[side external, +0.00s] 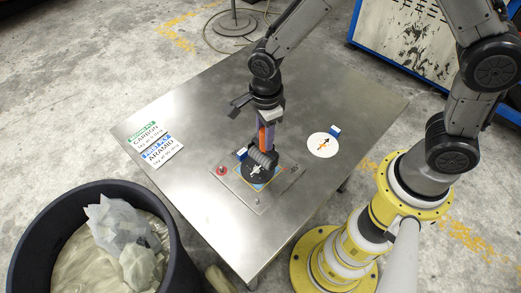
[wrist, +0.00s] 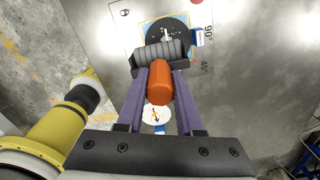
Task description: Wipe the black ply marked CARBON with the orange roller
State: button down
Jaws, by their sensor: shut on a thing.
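My gripper (side external: 267,130) points down over the table and is shut on the orange handle of the roller (wrist: 159,83). The roller's grey ribbed head (side external: 262,157) is at the black ply (side external: 254,174), a round disc with a white arrow. In the wrist view the head covers the near edge of the black ply (wrist: 165,29). I cannot tell whether it touches. The ply lies on a yellow and blue marked square of the metal plate (side external: 256,204). A blue and white tab (side external: 241,153) sticks out from its edge. The lettering on the ply is too small to read.
A white disc (side external: 323,151) with an orange and black arrow lies right of the plate. Two printed cards, CARBON (side external: 148,136) and ARAMID (side external: 161,152), lie at left. A red knob (side external: 221,171) stands on the plate's left. A black bin (side external: 27,221) stands beside the table.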

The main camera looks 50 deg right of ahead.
aim_at(265, 151)
jog(key=shift+f, duration=2.45)
jog(key=shift+f, duration=0.6)
jog(key=shift+w, duration=2.05)
jog(key=shift+s+r, duration=0.15)
jog(key=shift+s, duration=1.9)
